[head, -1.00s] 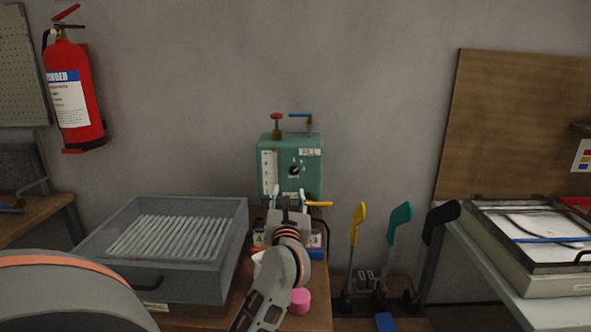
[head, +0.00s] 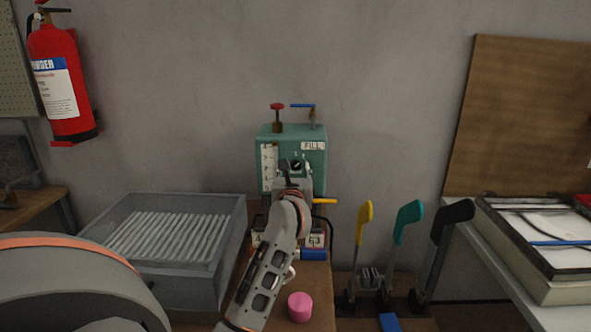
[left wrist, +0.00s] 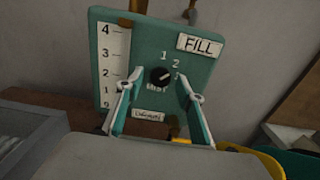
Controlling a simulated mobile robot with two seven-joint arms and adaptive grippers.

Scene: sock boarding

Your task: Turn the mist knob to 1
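The green mist box (head: 285,133) stands against the wall. Its black knob (left wrist: 160,76) is on the front panel, with "1" and "2" printed above and to the right, and a partly hidden mark below the "2". The knob's pale line seems to point up and right, roughly towards the 2. The knob (head: 296,165) also shows just above my gripper in the head view. My left gripper (left wrist: 158,88) is open, its two fingers on either side of the knob's lower area, with a gap on both sides. It covers the lower panel in the head view (head: 294,175). My right gripper is out of view.
A grey tray (head: 165,285) with white rods stands left of the box. A pink cylinder (head: 300,307) sits on the bench in front. A red valve (head: 277,107) and blue lever (head: 303,106) top the box. Yellow, teal and black-handled levers stand to the right.

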